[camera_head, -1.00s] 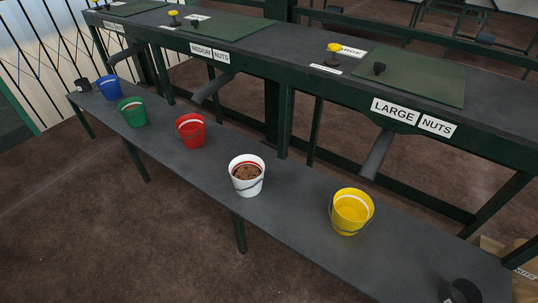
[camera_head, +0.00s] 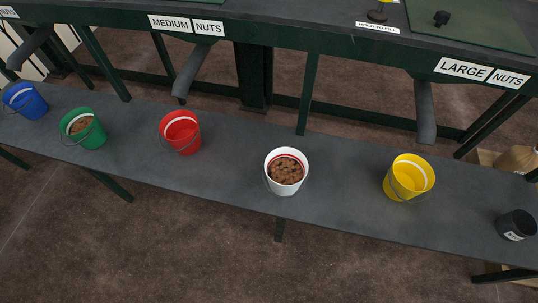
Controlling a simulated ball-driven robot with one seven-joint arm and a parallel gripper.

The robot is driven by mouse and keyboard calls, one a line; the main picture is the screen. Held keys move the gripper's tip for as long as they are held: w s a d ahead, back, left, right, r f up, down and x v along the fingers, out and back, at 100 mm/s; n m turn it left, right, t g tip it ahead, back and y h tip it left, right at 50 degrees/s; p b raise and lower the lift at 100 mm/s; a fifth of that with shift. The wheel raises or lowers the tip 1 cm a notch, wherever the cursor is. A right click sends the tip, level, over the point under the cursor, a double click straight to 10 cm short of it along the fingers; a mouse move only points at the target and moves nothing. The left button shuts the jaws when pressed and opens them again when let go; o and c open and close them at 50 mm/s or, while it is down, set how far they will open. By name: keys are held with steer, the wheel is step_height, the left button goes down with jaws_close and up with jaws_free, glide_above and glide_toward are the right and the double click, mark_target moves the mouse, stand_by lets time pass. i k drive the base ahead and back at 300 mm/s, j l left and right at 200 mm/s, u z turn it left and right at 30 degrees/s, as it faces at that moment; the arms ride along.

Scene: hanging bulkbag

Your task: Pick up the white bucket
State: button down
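The white bucket (camera_head: 286,171) stands upright on the long dark grey bench (camera_head: 340,205), near the middle of the view. It holds brown nuts and has a red line inside its rim. A thin handle hangs down at its side. My gripper does not show in the view, so nothing is seen touching the bucket.
On the bench stand a yellow bucket (camera_head: 408,178) to the right, a red bucket (camera_head: 180,132), a green bucket (camera_head: 83,128) and a blue bucket (camera_head: 25,101) to the left, and a black container (camera_head: 516,225) far right. Grey chutes (camera_head: 425,112) hang behind. Brown floor lies in front.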

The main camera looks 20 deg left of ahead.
mark_target(286, 168)
steer(key=u, duration=0.65)
steer(key=i+j+u, duration=0.15)
steer(key=i+u, duration=0.15)
steer(key=i, duration=0.35)
steer(key=i+u, duration=0.3)
steer(key=i, duration=0.3)
